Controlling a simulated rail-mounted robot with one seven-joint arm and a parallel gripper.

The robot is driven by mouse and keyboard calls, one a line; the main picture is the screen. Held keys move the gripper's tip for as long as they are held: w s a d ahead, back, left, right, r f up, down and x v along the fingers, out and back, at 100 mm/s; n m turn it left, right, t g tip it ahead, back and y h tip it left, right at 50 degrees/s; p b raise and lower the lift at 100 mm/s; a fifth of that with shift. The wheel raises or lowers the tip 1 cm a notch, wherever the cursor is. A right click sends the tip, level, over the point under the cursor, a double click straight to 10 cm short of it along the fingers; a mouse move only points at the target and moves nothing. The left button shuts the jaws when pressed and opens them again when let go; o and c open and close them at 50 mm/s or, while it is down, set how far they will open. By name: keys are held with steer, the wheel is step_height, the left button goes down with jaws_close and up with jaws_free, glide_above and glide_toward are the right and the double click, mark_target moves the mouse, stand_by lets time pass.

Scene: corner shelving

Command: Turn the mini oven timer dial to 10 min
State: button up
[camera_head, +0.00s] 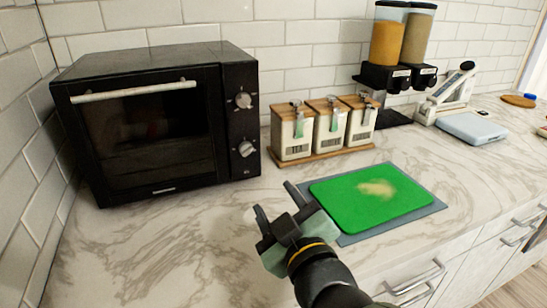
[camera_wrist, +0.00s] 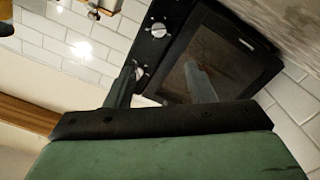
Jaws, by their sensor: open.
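The black mini oven (camera_head: 150,120) stands at the left against the tiled wall, its glass door closed. Its right-hand panel carries two silver dials, an upper dial (camera_head: 243,100) and a lower dial (camera_head: 246,148). I cannot read their markings, nor tell which one is the timer. The wrist view is roughly upside down and shows the oven (camera_wrist: 225,55), with the lower dial (camera_wrist: 158,30) above the upper dial (camera_wrist: 138,72). My gripper (camera_head: 276,202) is open and empty over the counter, in front of the oven and apart from it. Its fingers (camera_wrist: 160,68) point towards the oven.
Three labelled canisters (camera_head: 325,132) on a wooden tray stand right of the oven. A green cutting board (camera_head: 370,195) lies right of my gripper. The marble counter (camera_head: 150,245) before the oven is clear.

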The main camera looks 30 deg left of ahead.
steer(key=p, duration=1)
glide_toward(248, 153)
steer(key=p+x, duration=0.1)
steer(key=x, duration=0.7)
steer(key=shift+w+a+r, duration=0.1)
steer(key=shift+w+a, duration=0.05)
steer(key=c, duration=1)
steer(key=shift+o, duration=0.2)
steer(key=shift+b, duration=0.45)
